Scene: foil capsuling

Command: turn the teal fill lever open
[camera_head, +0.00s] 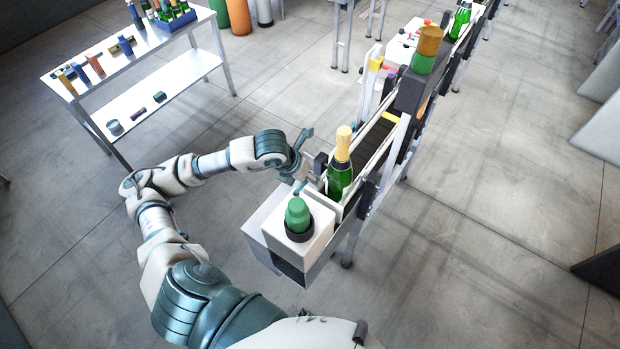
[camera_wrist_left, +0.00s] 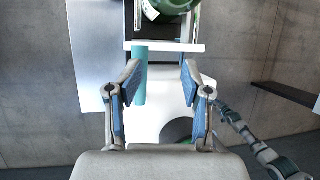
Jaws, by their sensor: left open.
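The teal fill lever (camera_head: 299,187) stands up at the back of the white machine block (camera_head: 315,240), close to my left gripper (camera_head: 307,163). In the left wrist view the lever is a teal bar (camera_wrist_left: 139,80) inside the gap of the open left gripper (camera_wrist_left: 161,72). It lies near the left finger, partly behind it; I cannot tell whether they touch. The white block fills the background there. A green bottle with gold foil (camera_head: 341,172) stands upright beside the block, and a green bottle (camera_wrist_left: 170,6) shows at the top of the wrist view.
A green-topped part in a dark ring (camera_head: 298,214) sits on the block. A white table (camera_head: 150,60) with tools stands at the upper left.

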